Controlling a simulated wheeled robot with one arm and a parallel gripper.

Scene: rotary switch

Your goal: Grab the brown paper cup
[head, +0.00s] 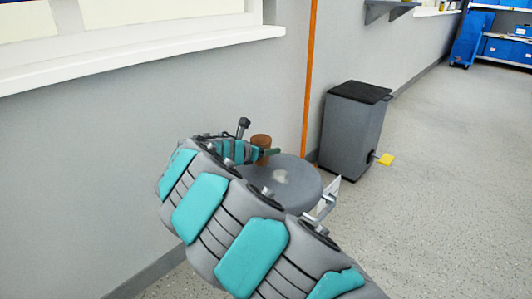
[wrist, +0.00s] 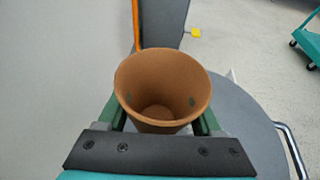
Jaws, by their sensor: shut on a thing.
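The brown paper cup (wrist: 161,92) is in the middle of the wrist view, upright with its open mouth facing the camera. It looks empty. My gripper (wrist: 160,118) has one green finger on each side of the cup and is shut on it. In the head view the cup (head: 261,141) is small and partly hidden behind my gripper (head: 264,153). The cup is over or at the far edge of a round grey table (head: 302,180). I cannot tell whether its base touches the tabletop.
A grey bin (head: 352,130) with a black lid and yellow pedal (head: 386,160) stands beyond the table. The grey wall (head: 90,170) with a white sill (head: 140,52) is close on the left. Open floor (head: 450,180) lies to the right. A teal cart (wrist: 307,42) shows at the wrist view's right edge.

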